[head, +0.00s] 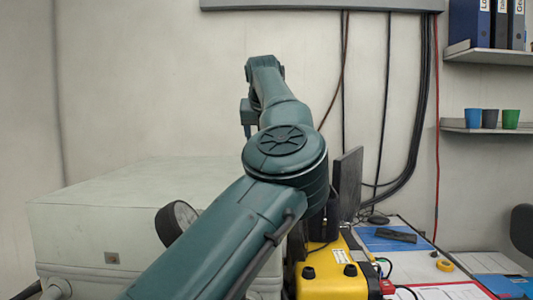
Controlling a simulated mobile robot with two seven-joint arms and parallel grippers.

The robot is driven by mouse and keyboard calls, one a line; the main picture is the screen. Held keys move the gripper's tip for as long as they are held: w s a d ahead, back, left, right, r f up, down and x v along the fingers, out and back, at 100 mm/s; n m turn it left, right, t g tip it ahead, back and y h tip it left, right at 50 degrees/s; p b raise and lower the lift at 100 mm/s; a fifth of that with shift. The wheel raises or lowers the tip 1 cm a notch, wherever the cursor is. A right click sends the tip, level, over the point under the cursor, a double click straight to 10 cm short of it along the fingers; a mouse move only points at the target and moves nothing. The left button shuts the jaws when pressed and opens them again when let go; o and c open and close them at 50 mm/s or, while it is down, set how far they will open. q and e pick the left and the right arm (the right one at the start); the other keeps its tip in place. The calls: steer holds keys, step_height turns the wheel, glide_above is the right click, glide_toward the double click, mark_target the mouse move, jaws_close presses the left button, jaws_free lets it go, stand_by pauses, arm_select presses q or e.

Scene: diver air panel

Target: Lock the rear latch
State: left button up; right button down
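One teal arm of mine comes in from the lower left and reaches up and away across the middle of the head view. At its far end a small part, seemingly my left gripper (247,131), hangs down in front of the wall. It is small and seen edge-on, so its fingers cannot be made out. My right gripper is not in view. I cannot make out a rear latch. A large pale box (110,215) stands at left, partly behind the arm. A yellow case (335,275) with black knobs stands right of the arm, partly hidden by it.
A round black-rimmed gauge (177,222) is close beside the arm. A dark upright panel (347,182) stands behind the yellow case. A desk (455,270) at right holds papers and a yellow tape roll (445,265). Cables (388,100) run down the wall; shelves hold cups (490,118) and binders (485,25).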

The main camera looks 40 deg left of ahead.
arm_select(q)
steer(key=v, duration=0.4)
steer(key=shift+s+r, duration=0.1)
steer(key=shift+r, duration=0.05)
stand_by(0.4)
